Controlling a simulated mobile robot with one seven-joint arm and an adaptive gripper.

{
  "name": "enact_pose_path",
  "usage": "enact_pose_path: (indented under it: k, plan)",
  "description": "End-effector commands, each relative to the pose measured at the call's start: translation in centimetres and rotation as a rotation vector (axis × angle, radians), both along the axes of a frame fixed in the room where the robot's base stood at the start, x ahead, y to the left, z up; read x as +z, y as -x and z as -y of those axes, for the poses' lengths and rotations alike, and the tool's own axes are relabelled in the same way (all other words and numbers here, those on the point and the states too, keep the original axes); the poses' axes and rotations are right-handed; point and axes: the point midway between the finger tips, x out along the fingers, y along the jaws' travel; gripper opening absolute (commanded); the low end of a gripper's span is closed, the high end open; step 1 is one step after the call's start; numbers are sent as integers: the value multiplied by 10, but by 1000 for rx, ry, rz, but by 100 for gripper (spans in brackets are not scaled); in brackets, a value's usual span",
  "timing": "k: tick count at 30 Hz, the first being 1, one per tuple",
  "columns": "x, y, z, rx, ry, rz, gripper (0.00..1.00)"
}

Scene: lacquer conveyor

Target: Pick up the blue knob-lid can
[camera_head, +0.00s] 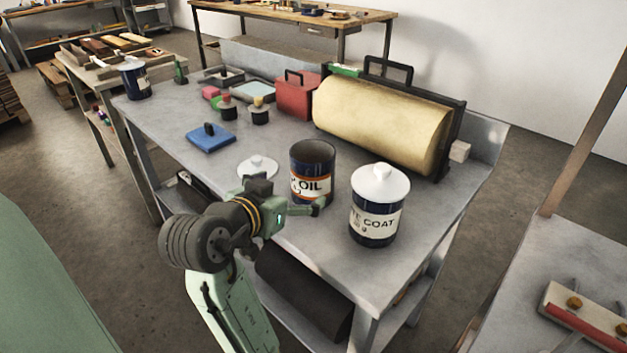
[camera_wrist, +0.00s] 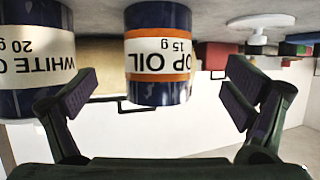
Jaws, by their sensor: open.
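Another dark blue can with a white lid (camera_head: 137,80) stands at the far left end. An open dark blue can labelled "OIL" (camera_head: 313,167) stands left of the first one. My gripper (camera_head: 292,198) is open and empty, in front of the oil can. In the wrist view the oil can (camera_wrist: 158,55) appears between the spread fingers (camera_wrist: 163,95), seemingly beyond them.
A loose white knob lid (camera_head: 258,167) lies left of the oil can. A large yellowish roll (camera_head: 382,122) in a black frame stands behind the cans. A blue block (camera_head: 210,139), a red box (camera_head: 296,97) and small items occupy the table's left and back.

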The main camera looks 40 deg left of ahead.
Motion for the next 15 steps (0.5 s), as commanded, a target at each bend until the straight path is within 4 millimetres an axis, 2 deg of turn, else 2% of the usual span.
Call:
enact_pose_path:
  k: [7, 15]
  plan:
    - [-17, -34, -5, -13, 7, -13, 96]
    - [-26, -55, -9, -11, 6, -13, 96]
